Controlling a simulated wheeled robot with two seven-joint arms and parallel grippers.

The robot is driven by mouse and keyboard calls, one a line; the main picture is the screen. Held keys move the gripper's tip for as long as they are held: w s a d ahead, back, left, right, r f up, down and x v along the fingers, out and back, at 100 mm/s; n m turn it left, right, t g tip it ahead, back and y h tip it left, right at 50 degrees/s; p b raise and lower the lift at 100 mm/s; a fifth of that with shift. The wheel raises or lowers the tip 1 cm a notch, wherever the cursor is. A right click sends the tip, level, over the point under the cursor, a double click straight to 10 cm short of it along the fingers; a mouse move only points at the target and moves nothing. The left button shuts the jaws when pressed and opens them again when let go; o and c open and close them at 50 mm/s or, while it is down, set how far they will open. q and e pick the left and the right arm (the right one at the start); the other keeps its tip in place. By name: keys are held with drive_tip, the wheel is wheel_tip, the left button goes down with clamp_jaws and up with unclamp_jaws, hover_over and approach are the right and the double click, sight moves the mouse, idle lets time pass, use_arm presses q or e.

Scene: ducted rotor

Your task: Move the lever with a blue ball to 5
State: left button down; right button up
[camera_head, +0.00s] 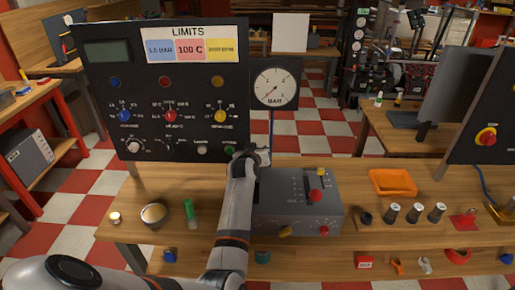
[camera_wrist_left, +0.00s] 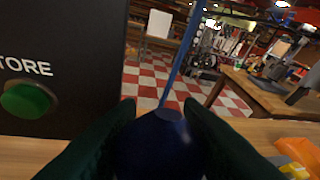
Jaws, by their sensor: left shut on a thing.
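The grey lever box (camera_head: 292,218) stands on the workbench in the head view, right of my left forearm. A lever with a red ball (camera_head: 316,196) rises from its slotted top, which bears small scale marks too small to read. My left gripper (camera_head: 262,156) is at the box's far left side, near the black panel. In the left wrist view the gripper's dark fingers (camera_wrist_left: 165,140) are shut on a dark blue ball (camera_wrist_left: 168,118) at the bottom centre. In the head view my arm and hand hide the blue ball and its scale position. My right gripper is in neither view.
The black LIMITS panel (camera_head: 165,95) with knobs stands behind my arm; its green button (camera_wrist_left: 27,99) is close to my left gripper. A gauge (camera_head: 275,86) and blue cable are beyond. An orange tray (camera_head: 392,183) and several dark cylinders stand to the right.

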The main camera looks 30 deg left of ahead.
use_arm(q)
drive_tip(key=shift+w+a+f+g+b, duration=0.3)
drive_tip(key=shift+w+a+f+b, duration=0.1)
drive_tip(key=shift+w+f, duration=0.35)
drive_tip(key=shift+w+a+f+b, duration=0.25)
drive_tip(key=shift+w+f+b, duration=0.1)
drive_tip(key=c, duration=1.3)
unclamp_jaws()
drive_tip(key=shift+f, duration=0.1)
drive_tip(key=o, duration=0.3)
drive_tip(key=shift+w, duration=0.2)
drive_tip(key=shift+a+r, duration=0.1)
drive_tip(key=shift+r, duration=0.15)
